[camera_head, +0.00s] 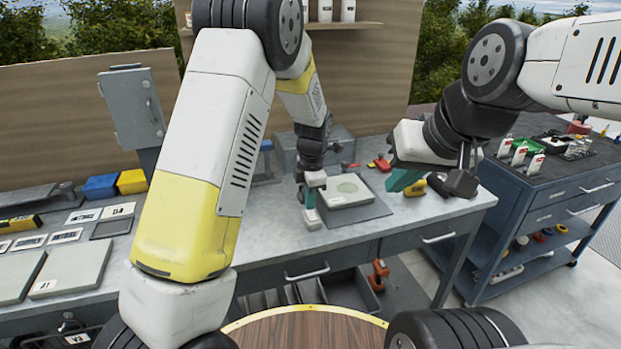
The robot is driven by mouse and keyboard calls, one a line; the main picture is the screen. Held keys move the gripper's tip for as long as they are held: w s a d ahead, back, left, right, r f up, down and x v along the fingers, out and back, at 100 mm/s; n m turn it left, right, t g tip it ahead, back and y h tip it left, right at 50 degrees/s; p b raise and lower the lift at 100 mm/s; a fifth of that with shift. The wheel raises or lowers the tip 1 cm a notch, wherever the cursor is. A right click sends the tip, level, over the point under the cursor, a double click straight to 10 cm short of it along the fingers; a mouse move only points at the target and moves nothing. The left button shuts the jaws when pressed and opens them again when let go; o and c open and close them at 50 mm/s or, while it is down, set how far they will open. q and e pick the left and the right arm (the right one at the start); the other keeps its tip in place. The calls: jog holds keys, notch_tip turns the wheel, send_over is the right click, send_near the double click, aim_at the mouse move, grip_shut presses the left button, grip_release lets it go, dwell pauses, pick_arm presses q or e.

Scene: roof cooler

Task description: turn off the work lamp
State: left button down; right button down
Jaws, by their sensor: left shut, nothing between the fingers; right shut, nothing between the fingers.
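I cannot clearly make out a work lamp or its switch in the head view.
The block lies on a dark mat (365,211) on the workbench (450,205). A blue bin (101,187) and yellow bin (132,181) stand at the back left. A grey box (131,107) is by the wall. A dark blue cart (535,190) stands right. My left arm hides mid-left bench.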

pick_arm(q)
jog(key=shift+w+f, duration=0.1)
jog(key=shift+f, duration=0.7)
jog(key=shift+a+f, duration=0.1)
jog(key=shift+f, duration=0.1)
jog(key=shift+s+d+r, duration=0.15)
jog(key=shift+s+d, duration=0.15)
jog(key=shift+s, duration=0.4)
jog(key=shift+a+r, duration=0.1)
jog(key=shift+r, duration=0.05)
